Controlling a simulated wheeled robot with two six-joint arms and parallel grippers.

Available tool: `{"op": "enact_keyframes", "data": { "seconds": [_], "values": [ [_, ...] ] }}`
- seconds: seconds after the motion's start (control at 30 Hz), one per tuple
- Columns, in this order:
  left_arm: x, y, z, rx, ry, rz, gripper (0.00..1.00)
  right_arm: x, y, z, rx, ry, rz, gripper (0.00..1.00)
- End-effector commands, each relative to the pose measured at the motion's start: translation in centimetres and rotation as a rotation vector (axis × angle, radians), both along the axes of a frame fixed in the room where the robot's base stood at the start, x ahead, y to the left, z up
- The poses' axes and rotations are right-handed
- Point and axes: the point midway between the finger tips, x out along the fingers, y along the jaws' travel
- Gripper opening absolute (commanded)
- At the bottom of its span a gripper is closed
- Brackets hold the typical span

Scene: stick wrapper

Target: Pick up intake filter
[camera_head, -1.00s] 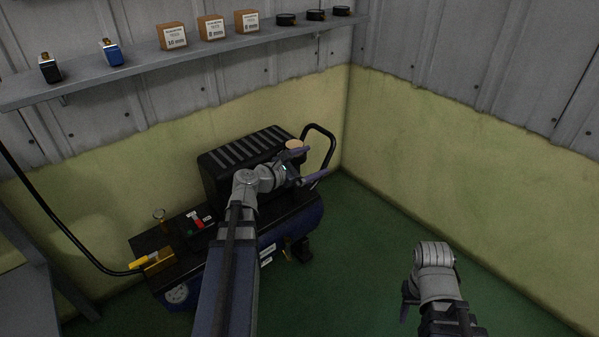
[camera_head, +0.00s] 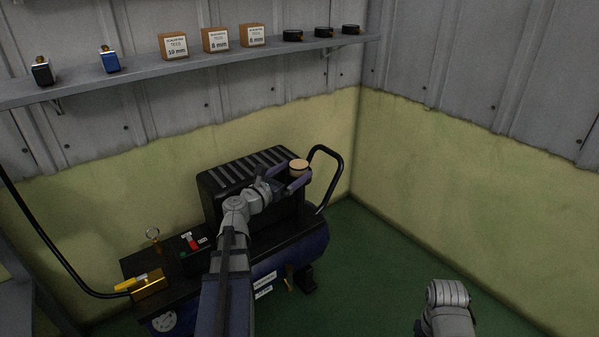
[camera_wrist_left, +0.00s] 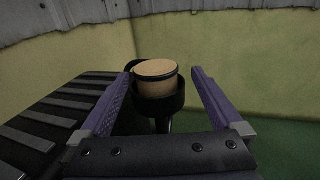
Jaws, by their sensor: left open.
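The intake filter (camera_head: 299,166) is a short round piece with a tan top and a dark band, at the right end of the black compressor housing (camera_head: 222,185). In the left wrist view the filter (camera_wrist_left: 156,79) sits in a black round cup (camera_wrist_left: 160,103), ahead of the jaws. My left gripper (camera_head: 287,181) is open close to the filter. In the left wrist view its purple fingers (camera_wrist_left: 163,95) stand apart on the left and right of the filter, with gaps on both sides. My right arm shows at the lower right, but its gripper is not visible.
The compressor's black handle (camera_head: 335,170) rises just right of the filter. A black hose (camera_head: 50,245) runs to a brass fitting (camera_head: 149,285). Green floor (camera_head: 375,270) is free at right.

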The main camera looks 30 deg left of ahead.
Motion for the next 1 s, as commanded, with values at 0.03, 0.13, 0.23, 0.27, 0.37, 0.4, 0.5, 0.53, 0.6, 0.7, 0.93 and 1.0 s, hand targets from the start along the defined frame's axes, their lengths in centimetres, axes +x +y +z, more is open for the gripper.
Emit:
{"op": "enact_keyframes", "data": {
  "seconds": [0.03,0.13,0.23,0.27,0.37,0.4,0.5,0.53,0.6,0.7,0.93,1.0],
  "values": [
    [0.8,0.0,0.0,0.000,0.000,-0.001,1.00,0.0,0.0,0.0,0.000,0.000,0.000,0.50],
    [1.3,-0.1,0.0,0.001,0.000,-0.001,1.00,0.0,0.0,0.0,0.000,0.000,0.000,0.50],
    [1.4,-0.1,-0.1,0.001,0.000,-0.001,1.00,0.0,0.0,-0.1,0.000,0.000,0.000,0.50],
    [1.5,-0.1,-0.1,0.001,0.000,-0.001,1.00,0.0,0.0,-0.1,0.000,0.000,0.000,0.50],
    [2.3,0.0,-0.2,0.001,0.000,-0.002,1.00,0.0,0.0,-0.2,0.000,0.000,0.000,0.50],
    [2.8,0.0,-0.3,0.001,0.000,-0.001,1.00,0.0,0.0,-0.3,0.000,0.000,-0.001,0.50],
    [4.3,0.1,-0.5,0.001,0.000,-0.002,1.00,0.0,0.0,-0.5,0.000,0.000,-0.001,0.50],
    [4.8,0.1,-0.5,0.001,0.000,-0.003,1.00,0.0,0.0,-0.5,0.000,0.000,-0.001,0.50],
    [5.8,-0.1,-0.4,0.001,0.000,-0.002,1.00,0.0,0.0,-0.4,0.000,0.000,-0.001,0.50],
    [6.5,-0.2,-0.4,0.001,0.000,-0.001,1.00,0.0,0.0,-0.4,0.000,0.000,-0.001,0.50],
    [6.4,-0.3,-0.4,0.001,0.000,-0.001,0.98,0.0,0.0,-0.4,0.000,0.000,-0.001,0.50],
    [6.4,-0.3,-0.4,0.001,0.000,-0.001,0.90,0.0,0.0,-0.4,0.000,0.000,-0.001,0.50]
  ]
}}
